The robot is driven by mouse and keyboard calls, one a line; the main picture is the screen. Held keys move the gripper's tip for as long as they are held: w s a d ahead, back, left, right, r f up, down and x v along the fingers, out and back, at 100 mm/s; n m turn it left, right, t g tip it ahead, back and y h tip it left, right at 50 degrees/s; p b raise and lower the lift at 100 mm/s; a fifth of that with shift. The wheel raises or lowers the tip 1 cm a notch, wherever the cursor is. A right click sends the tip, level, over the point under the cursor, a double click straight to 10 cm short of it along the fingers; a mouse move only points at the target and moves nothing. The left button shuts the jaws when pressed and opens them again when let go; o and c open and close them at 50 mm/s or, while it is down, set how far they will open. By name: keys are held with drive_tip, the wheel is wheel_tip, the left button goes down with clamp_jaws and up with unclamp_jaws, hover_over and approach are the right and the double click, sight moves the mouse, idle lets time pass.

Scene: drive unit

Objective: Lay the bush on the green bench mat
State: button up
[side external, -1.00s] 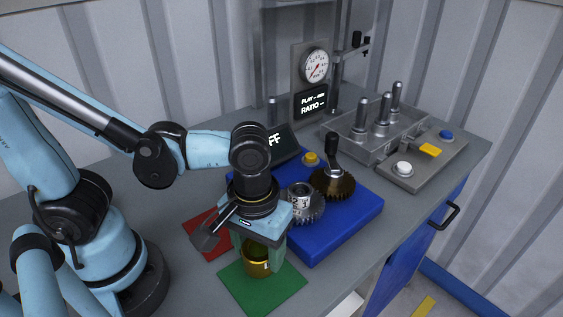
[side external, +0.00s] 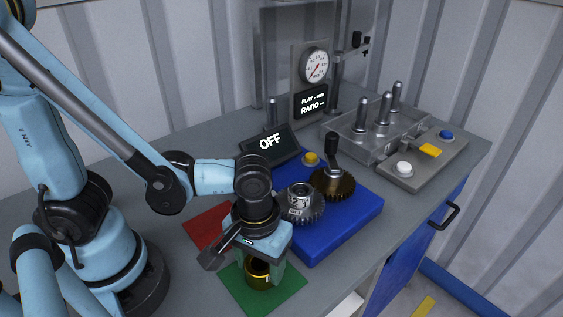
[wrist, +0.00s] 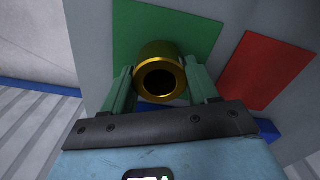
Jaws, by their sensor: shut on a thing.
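The bush (side external: 258,273) is a short brass-coloured hollow cylinder. My gripper (side external: 262,266) is shut on it, with a green finger on each side. The green bench mat (side external: 238,287) lies on the bench directly below the bush. In the wrist view the bush (wrist: 160,74) shows its open bore between the fingers, and the green mat (wrist: 128,32) is behind it. I cannot tell whether the bush's lower end touches the mat.
A red mat (side external: 204,228) lies beside the green one. The blue base (side external: 345,222) behind carries a grey gear (side external: 301,207) and a bronze gear with a crank (side external: 332,184). A display (side external: 269,144) reads OFF. A tray with several pegs (side external: 366,136) stands at the back right.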

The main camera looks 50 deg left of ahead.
drive_tip(key=o, duration=1.4)
drive_tip(key=shift+o, duration=0.2)
drive_tip(key=shift+r, duration=6)
drive_tip(key=w+a+m+t, duration=0.4)
drive_tip(key=w+a+t, duration=0.3)
drive_tip(key=a, duration=0.6)
drive_tip(key=shift+w+a+m, duration=0.3)
drive_tip(key=shift+w, duration=0.45)
